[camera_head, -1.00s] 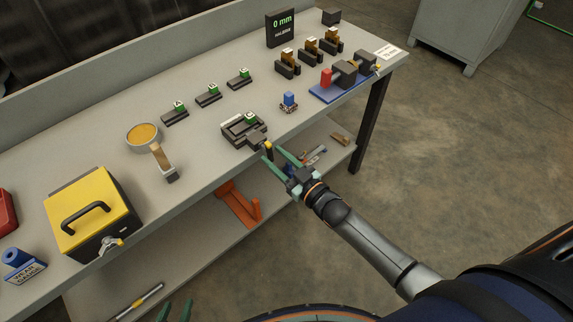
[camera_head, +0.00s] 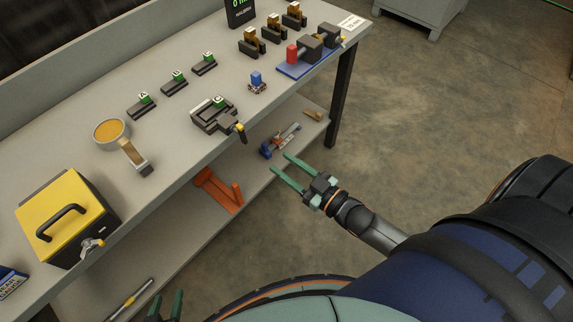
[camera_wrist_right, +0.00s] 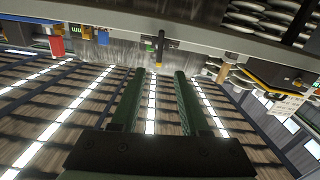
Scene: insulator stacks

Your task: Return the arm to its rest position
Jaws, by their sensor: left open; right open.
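My right gripper (camera_head: 280,162) is open and empty. It is out in front of the bench (camera_head: 190,150), clear of its edge, and its arm comes in from the lower right. In the right wrist view its two green fingers (camera_wrist_right: 156,75) are apart with nothing between them. A dark vise (camera_head: 208,119) with a green-marked block in it stands at the bench's front edge, its yellow-tipped handle (camera_head: 240,130) sticking out. My left gripper (camera_head: 168,298) shows only its open fingertips at the bottom edge; the rest of it is out of frame.
A lower shelf (camera_head: 175,228) under the bench holds an orange bracket (camera_head: 219,190) and tools (camera_head: 279,145). A yellow box (camera_head: 62,212) stands at the bench's left. A blue fixture (camera_head: 305,61) sits near the right end. The floor to the right is open.

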